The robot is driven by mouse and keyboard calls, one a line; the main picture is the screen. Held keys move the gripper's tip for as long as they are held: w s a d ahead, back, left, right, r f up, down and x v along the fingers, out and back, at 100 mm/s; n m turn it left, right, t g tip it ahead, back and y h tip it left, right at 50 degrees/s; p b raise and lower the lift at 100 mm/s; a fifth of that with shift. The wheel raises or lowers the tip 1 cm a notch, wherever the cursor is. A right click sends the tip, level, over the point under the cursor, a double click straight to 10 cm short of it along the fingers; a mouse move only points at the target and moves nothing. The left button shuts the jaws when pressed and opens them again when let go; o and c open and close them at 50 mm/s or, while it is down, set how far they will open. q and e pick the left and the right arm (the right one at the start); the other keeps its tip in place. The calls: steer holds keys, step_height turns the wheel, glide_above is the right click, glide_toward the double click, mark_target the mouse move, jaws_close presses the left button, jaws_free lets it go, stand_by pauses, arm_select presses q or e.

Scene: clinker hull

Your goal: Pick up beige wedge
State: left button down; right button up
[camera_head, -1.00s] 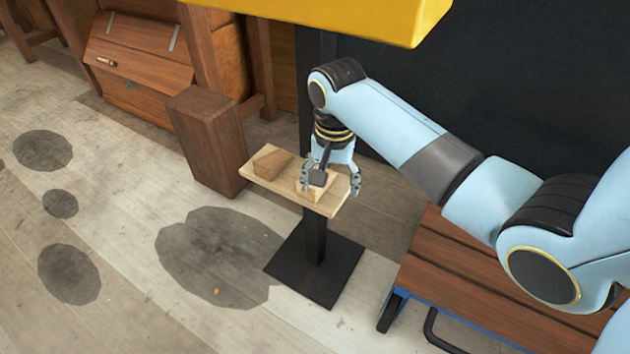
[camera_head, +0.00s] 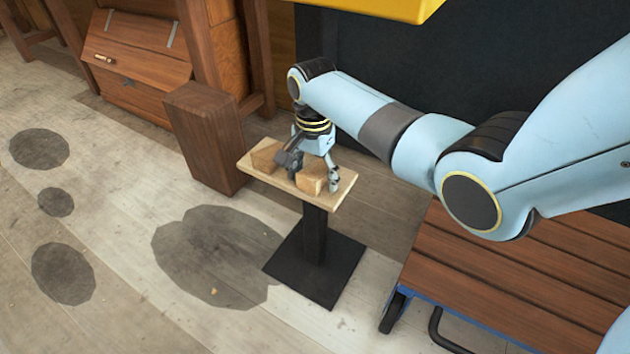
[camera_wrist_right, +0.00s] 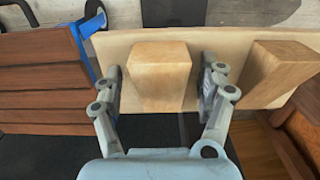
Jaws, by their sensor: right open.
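A pale beige wedge-like block (camera_head: 311,176) stands on the light wooden top (camera_head: 347,179) of a small black stand. My right gripper (camera_head: 312,178) points down over it, open, with one finger on each side. In the right wrist view the beige block (camera_wrist_right: 158,76) sits between the two spread fingers, with a gap at each; the left gap looks narrow. A second, browner wedge block (camera_head: 265,155) lies at the left end of the top; it also shows in the right wrist view (camera_wrist_right: 277,75), outside the right finger. My left gripper is out of view.
A brown wooden post (camera_head: 205,140) stands close to the left of the stand. A slatted wooden cart (camera_head: 490,265) with a blue edge is at the right. A yellow block-like object (camera_head: 380,8) hangs overhead. Floor at the left is open, with dark stains.

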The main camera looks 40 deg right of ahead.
steer(key=shift+c, duration=0.5)
steer(key=c, duration=1.2)
steer(key=shift+o, duration=0.2)
